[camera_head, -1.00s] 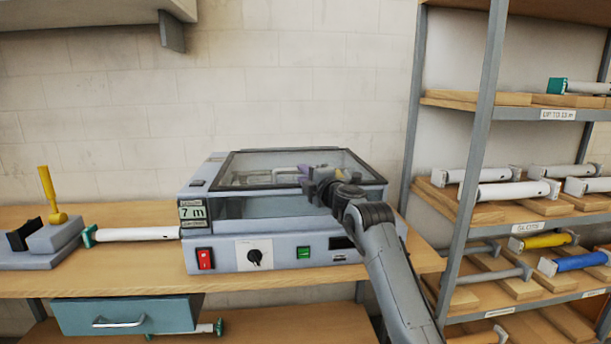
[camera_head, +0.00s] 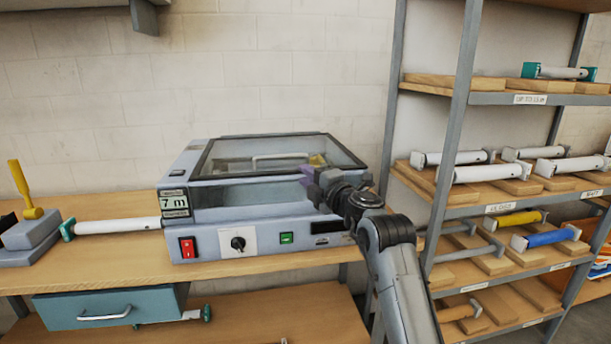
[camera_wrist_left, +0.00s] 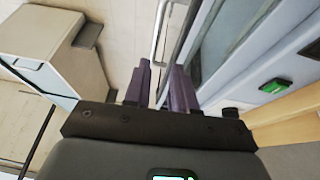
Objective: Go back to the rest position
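My left gripper (camera_head: 308,182) is at the front right of the laminator (camera_head: 262,235), by the edge of its clear lid. Its purple fingers show in the left wrist view (camera_wrist_left: 159,86) with a narrow gap between them and nothing held there. The lid (camera_head: 285,152) looks closed, with a pale handle bar (camera_head: 280,157) across it. The handle also shows beyond the fingers in the left wrist view (camera_wrist_left: 160,35). My right gripper is in neither view.
The laminator stands on a wooden bench (camera_head: 110,262). A white roll (camera_head: 118,226) lies at its left, beside a grey stand with a yellow lever (camera_head: 25,190). A teal drawer (camera_head: 105,303) hangs below. A shelf rack (camera_head: 455,150) with several rolls stands close on the right.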

